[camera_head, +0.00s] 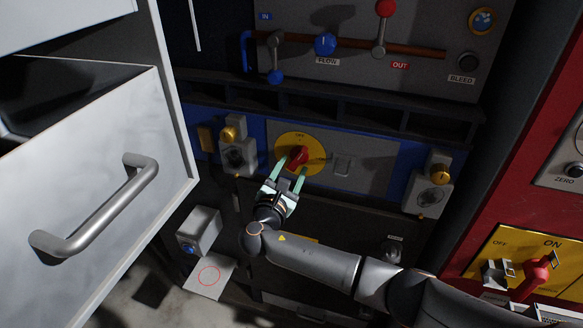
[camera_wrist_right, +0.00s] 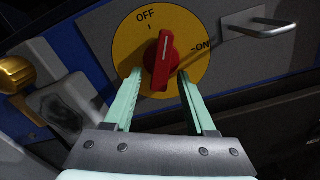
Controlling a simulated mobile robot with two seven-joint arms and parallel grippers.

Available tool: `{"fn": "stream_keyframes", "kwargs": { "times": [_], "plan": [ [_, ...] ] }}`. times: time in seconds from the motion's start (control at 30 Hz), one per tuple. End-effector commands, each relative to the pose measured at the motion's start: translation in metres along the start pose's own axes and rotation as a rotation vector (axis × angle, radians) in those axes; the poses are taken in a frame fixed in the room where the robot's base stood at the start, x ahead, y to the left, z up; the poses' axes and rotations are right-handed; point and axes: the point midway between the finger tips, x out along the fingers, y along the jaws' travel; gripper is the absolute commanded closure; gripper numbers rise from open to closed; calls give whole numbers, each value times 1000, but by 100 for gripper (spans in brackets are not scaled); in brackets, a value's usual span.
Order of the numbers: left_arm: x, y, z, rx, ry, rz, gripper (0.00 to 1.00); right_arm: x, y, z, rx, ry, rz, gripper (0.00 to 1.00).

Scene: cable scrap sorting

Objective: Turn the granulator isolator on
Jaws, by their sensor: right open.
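A rotary isolator with a red knob (camera_head: 297,156) on a round yellow plate (camera_head: 317,153) sits on the blue and grey panel. In the right wrist view the red knob (camera_wrist_right: 161,61) points nearly up, just to the ON side of the OFF mark; ON is at the plate's right. My right gripper (camera_head: 288,174) is open, its pale green fingers reaching up toward the plate. In the wrist view the fingertips (camera_wrist_right: 159,75) stand left and right of the knob's lower part, with visible gaps. Contact cannot be told. My left gripper is out of view.
A small metal handle (camera_wrist_right: 262,28) sticks out right of the plate. Brass-knobbed latches (camera_head: 229,134) flank the panel. An open drawer (camera_head: 95,165) juts out at left. A red cabinet at right has another OFF/ON switch (camera_head: 534,278). A lever pipe runs above.

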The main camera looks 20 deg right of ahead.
Motion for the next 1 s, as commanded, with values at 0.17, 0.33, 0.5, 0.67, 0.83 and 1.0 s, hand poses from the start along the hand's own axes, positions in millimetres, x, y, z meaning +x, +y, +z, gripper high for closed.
{"fn": "stream_keyframes", "kwargs": {
  "times": [0.17, 0.33, 0.5, 0.67, 0.83, 1.0],
  "plan": [
    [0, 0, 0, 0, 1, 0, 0, 2, 0, 0, 1, 0, 0, 44],
    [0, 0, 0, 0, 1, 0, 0, 2, 0, 0, 0, 0, 0, 50],
    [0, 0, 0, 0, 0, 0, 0, 2, 0, 0, 0, 0, 0, 69],
    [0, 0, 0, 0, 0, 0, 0, 2, 0, 0, 0, 0, 0, 87],
    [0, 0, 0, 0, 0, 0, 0, 2, 0, 0, 0, 1, 0, 100],
    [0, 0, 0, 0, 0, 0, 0, 2, 0, 0, 0, 1, -1, 100]
  ]
}}
